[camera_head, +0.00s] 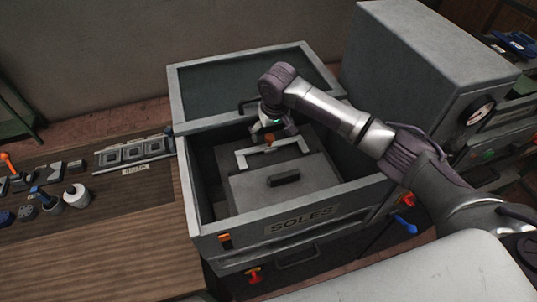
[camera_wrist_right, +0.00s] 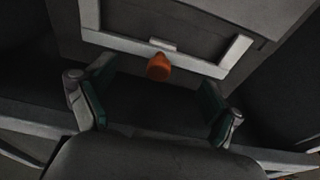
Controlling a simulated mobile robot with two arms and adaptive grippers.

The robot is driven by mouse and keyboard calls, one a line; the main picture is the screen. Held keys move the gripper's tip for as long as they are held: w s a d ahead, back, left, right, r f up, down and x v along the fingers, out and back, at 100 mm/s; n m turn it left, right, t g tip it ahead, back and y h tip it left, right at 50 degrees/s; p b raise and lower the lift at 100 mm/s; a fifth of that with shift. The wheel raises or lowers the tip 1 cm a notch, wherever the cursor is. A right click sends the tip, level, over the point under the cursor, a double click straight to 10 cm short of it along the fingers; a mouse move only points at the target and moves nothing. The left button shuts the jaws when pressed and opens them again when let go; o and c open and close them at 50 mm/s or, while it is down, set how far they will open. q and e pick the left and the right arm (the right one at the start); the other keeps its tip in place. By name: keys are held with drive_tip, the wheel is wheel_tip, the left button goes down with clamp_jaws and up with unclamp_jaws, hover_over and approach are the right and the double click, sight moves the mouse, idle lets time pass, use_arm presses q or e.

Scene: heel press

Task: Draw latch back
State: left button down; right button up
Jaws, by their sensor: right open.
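An orange latch knob (camera_head: 269,138) sits on a light grey bracket (camera_head: 240,160) inside the open drawer marked SOLES (camera_head: 302,219). In the right wrist view the orange knob (camera_wrist_right: 159,67) stands just beyond the fingertips, roughly midway between them, with the pale bar (camera_wrist_right: 215,68) of the bracket behind it. My right gripper (camera_head: 268,126) reaches down into the drawer over the bracket. Its two fingers are apart in the right wrist view (camera_wrist_right: 155,100), with nothing between them. Whether a finger touches the knob I cannot tell. My left gripper is not in view.
A grey lid with a dark handle (camera_head: 284,180) lies in the drawer in front of the bracket. Drawer walls surround my gripper. A wooden bench (camera_head: 90,245) with small tools is at left. A grey cabinet with a gauge (camera_head: 480,110) stands at right.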

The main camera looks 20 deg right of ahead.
drive_tip(key=s, duration=0.1)
drive_tip(key=s+r, duration=0.1)
drive_tip(key=s, duration=0.1)
drive_tip(key=shift+s+r, duration=0.2)
drive_tip(key=shift+r, duration=0.05)
drive_tip(key=shift+r, duration=0.1)
wheel_tip(320, 180, up, 3)
drive_tip(key=shift+f, duration=0.1)
idle(0.6)
drive_tip(key=shift+f, duration=0.1)
